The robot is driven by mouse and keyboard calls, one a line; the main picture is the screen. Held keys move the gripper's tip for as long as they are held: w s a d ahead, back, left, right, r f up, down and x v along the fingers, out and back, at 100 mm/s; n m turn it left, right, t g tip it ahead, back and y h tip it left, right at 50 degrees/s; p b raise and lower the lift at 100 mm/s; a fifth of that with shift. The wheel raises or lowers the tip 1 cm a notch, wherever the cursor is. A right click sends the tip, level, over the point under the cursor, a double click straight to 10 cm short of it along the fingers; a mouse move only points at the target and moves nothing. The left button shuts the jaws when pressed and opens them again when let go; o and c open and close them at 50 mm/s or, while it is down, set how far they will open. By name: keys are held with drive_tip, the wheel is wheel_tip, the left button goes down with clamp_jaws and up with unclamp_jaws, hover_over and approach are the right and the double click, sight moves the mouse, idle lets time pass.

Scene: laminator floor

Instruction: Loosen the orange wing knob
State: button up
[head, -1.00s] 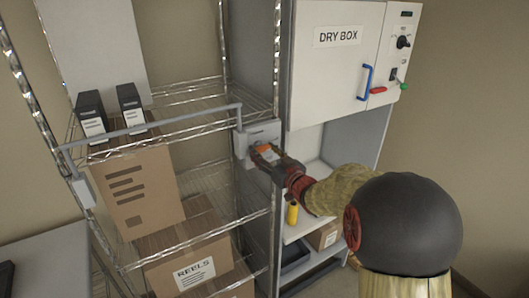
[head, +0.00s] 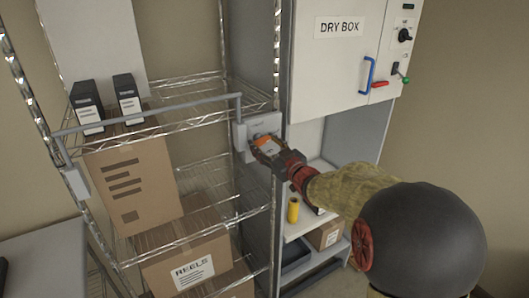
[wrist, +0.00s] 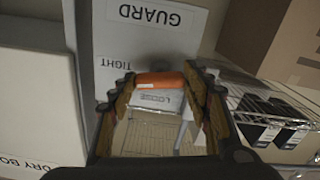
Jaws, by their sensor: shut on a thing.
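The orange wing knob (head: 265,144) is on a light grey plate (head: 243,135) fixed to the right post of the wire shelf. In the wrist view the knob (wrist: 161,80) lies crosswise between my gripper's fingers. My gripper (head: 267,150) is shut on it, with a finger at each end. The fingers hide part of the knob and plate in the head view.
A grey guard bar (head: 160,122) runs left from the plate across the shelf front. The white dry box (head: 335,70) is close on the right. A yellow cylinder (head: 293,210) stands below my gripper.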

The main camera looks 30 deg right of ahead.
drive_tip(key=n+b, duration=0.2)
drive_tip(key=b, duration=0.1)
drive_tip(key=n+b, duration=0.2)
drive_tip(key=b, duration=0.1)
drive_tip(key=n+b, duration=0.3)
drive_tip(key=b, duration=0.1)
drive_tip(key=shift+f, duration=0.25)
drive_tip(key=n+b, duration=0.5)
drive_tip(key=shift+r+b, duration=0.1)
drive_tip(key=shift+b, duration=0.25)
drive_tip(key=shift+r+n+b, duration=0.1)
drive_tip(key=shift+n+b, duration=1.05)
drive_tip(key=shift+n, duration=0.55)
drive_tip(key=o, duration=1.2)
drive_tip(key=shift+c, duration=0.2)
